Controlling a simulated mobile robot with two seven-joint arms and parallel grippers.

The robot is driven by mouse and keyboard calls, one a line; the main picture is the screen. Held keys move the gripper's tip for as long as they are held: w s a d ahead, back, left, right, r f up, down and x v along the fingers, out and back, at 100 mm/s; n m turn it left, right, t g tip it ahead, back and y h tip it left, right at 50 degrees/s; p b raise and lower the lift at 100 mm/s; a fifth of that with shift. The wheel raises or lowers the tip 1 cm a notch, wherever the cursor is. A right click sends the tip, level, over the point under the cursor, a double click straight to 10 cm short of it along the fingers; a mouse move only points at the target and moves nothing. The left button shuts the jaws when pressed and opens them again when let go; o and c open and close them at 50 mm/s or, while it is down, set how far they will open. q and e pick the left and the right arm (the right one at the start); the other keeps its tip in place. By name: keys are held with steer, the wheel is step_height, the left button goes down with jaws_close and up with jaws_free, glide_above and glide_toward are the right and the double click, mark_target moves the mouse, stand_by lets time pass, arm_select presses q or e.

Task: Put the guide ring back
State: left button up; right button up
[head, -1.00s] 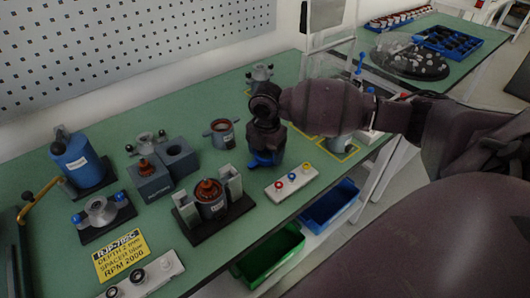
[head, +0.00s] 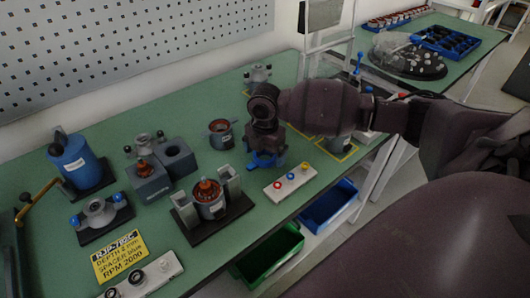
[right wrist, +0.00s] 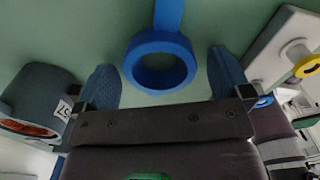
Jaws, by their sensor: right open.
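A blue ring with a straight blue handle, which looks like the guide ring, shows in the right wrist view (right wrist: 160,42). It sits between the fingers of my right gripper (right wrist: 163,85), with a gap on both sides. In the head view my right gripper (head: 265,160) is low over the green table, its blue fingers spread apart. The ring is hard to tell from the fingers there. A stator with copper windings (head: 209,197) stands between two grey blocks on a black base, left of the gripper. My left gripper is out of view.
A white button strip (head: 277,191) lies just right of the gripper. A grey cup (head: 221,137) stands to its left. A blue cylinder (head: 78,160), a knobbed fixture (head: 99,212) and a yellow sign (head: 120,257) are farther left. Green (head: 270,255) and blue (head: 328,205) bins sit below the table edge.

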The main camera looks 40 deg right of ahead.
step_height(320, 180, up, 6)
steer(key=shift+r+p, duration=0.2)
steer(key=shift+p, duration=0.45)
steer(key=shift+r+p, duration=0.45)
steer(key=shift+r, duration=2.35)
